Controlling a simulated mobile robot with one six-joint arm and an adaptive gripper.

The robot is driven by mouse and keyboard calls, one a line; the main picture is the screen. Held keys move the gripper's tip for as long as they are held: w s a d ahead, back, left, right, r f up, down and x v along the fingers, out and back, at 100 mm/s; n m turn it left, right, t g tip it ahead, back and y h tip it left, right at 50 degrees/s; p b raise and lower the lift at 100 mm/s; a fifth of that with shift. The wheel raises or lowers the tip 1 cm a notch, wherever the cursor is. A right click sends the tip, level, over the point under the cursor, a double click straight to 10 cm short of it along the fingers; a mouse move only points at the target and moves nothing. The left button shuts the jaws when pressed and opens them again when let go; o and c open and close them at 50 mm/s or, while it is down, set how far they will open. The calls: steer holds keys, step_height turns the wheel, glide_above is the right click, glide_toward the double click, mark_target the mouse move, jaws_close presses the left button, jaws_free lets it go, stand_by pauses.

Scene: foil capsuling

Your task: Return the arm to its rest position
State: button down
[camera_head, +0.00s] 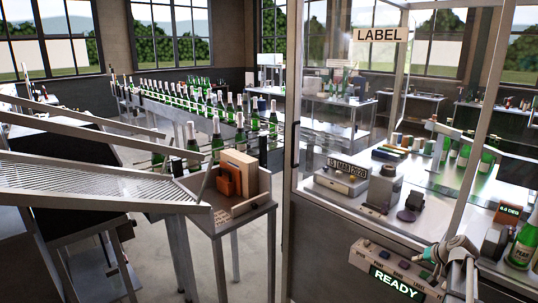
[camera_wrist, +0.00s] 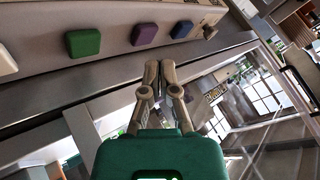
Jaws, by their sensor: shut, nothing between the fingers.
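My gripper (camera_wrist: 160,72) shows in the wrist view, its two fingers close together with nothing between them, and its green body below. The fingertips appear just below a button panel (camera_wrist: 40,88) in that picture; I cannot tell the exact gap. The panel carries a green button (camera_wrist: 83,43), a purple button (camera_wrist: 144,34), a blue button (camera_wrist: 181,29) and a pale button (camera_wrist: 6,62). In the head view part of my arm is at the lower right, beside the same panel (camera_head: 362,250). The fingers are hard to make out there.
A lit READY display (camera_head: 397,284) sits under the panel. A glazed LABEL booth (camera_head: 380,35) stands behind it, with a bottle (camera_head: 524,245) at right. A small table (camera_head: 240,213) with boxes and a conveyor of bottles (camera_head: 195,105) are to the left. Floor shows between them.

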steer(key=s+a+f+n+g+h, duration=0.1)
steer(key=s+a, duration=0.4)
steer(key=a, duration=0.7)
steer(key=s+a+f+n+g+h, duration=0.1)
steer(key=s+a+g, duration=0.3)
steer(key=a, duration=0.9)
steer(key=s+a+f+n+g, duration=0.2)
steer(key=s+a, duration=0.5)
steer(key=a, duration=0.6)
steer(key=shift+s+a+f+n+g+h, duration=0.15)
steer(key=shift+s+f+n+g+h, duration=0.25)
steer(key=shift+n, duration=0.2)
